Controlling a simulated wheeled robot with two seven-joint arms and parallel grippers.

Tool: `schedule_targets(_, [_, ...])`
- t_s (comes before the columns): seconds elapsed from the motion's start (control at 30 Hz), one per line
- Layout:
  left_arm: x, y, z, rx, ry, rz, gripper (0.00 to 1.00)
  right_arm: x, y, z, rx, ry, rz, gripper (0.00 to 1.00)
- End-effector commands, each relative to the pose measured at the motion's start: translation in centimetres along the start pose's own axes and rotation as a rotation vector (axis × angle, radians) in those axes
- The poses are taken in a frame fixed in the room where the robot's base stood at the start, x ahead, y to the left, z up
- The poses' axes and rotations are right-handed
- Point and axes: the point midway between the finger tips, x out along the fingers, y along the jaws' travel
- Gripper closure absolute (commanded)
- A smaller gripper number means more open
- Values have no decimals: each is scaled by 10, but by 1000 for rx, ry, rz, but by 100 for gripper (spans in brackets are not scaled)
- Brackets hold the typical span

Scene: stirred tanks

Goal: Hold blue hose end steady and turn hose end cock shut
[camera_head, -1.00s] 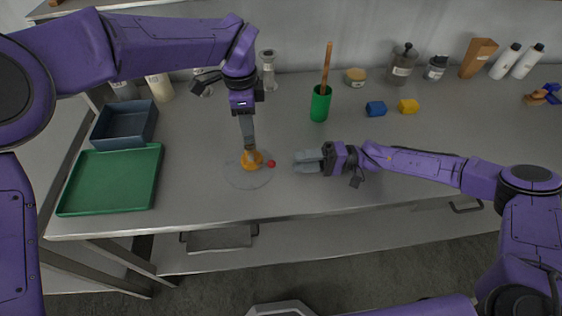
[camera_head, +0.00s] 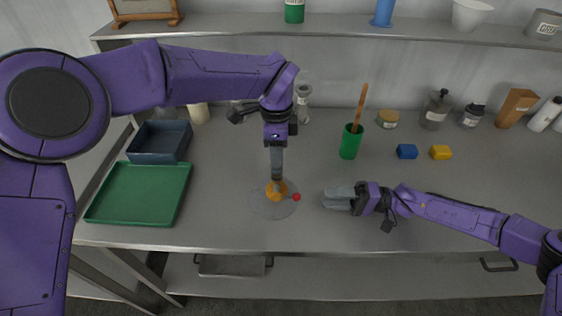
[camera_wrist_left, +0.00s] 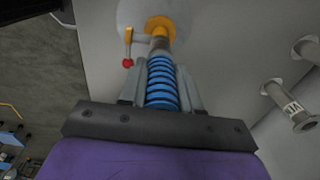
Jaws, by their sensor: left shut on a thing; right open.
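The blue hose end (camera_wrist_left: 162,82) is ribbed and sits between the fingers of my left gripper (camera_wrist_left: 161,85), which is shut on it. In the head view my left gripper (camera_head: 277,165) points down and hides the hose. Beyond the hose is an orange fitting (camera_wrist_left: 159,26), also seen in the head view (camera_head: 276,190), on a round clear disc (camera_head: 262,203) on the bench. The cock is an orange lever with a red knob (camera_wrist_left: 127,62) sticking out sideways; in the head view the knob (camera_head: 296,197) faces my right gripper. My right gripper (camera_head: 326,198) is open and empty, just right of the knob and apart from it.
A green tray (camera_head: 140,192) and a blue-grey bin (camera_head: 160,141) lie at the left. A green cup (camera_head: 350,144) with a wooden handle, a blue block (camera_head: 407,151) and a yellow block (camera_head: 440,152) stand behind my right arm. Bottles line the wall.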

Motion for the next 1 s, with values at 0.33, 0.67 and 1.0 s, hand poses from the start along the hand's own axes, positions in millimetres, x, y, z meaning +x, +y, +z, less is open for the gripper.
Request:
schedule_targets(0.33, [0,0,0,0,0,1,38,0,0,0,0,0,0,60])
schedule_targets(0.67, [-51,-1,0,-2,2,-5,38,0,0,0,0,0,0,60])
schedule_targets(1.0, [-116,-1,0,0,0,-1,38,0,0,0,0,0,0,60])
